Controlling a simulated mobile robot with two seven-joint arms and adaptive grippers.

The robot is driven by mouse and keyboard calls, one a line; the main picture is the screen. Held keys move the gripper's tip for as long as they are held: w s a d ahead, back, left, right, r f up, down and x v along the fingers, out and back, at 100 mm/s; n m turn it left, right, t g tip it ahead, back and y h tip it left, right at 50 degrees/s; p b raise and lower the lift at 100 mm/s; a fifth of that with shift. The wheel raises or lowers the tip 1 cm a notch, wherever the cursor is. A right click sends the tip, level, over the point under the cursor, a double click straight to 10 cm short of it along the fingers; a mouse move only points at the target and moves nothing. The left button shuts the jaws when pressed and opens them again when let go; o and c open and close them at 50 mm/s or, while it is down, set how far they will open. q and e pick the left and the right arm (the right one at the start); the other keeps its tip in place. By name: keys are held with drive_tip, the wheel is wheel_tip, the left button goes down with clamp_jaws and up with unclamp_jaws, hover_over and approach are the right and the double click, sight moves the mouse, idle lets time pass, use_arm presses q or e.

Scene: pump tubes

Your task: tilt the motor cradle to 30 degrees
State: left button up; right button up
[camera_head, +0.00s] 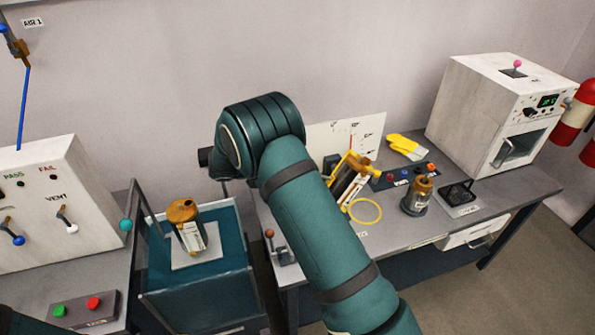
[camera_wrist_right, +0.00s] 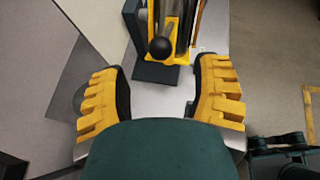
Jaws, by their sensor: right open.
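The motor cradle (camera_head: 350,178) is a yellow frame holding a motor with a copper-coloured end. It leans to the right on the grey bench, in front of a white board (camera_head: 372,128) with angle marks. My right arm partly covers both. In the right wrist view the yellow cradle frame (camera_wrist_right: 185,50) has a lever with a black ball knob (camera_wrist_right: 160,48). My right gripper (camera_wrist_right: 160,78) is open, its yellow-padded fingers on either side below the knob, not closed on it. My left gripper is not seen.
A white oven (camera_head: 490,110) stands at the back right. A blue cart (camera_head: 205,280) with a motor stands left, beside a switch panel (camera_head: 50,205).

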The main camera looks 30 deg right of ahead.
drive_tip(key=v, duration=0.5)
drive_tip(key=shift+d, duration=0.1)
idle(0.3)
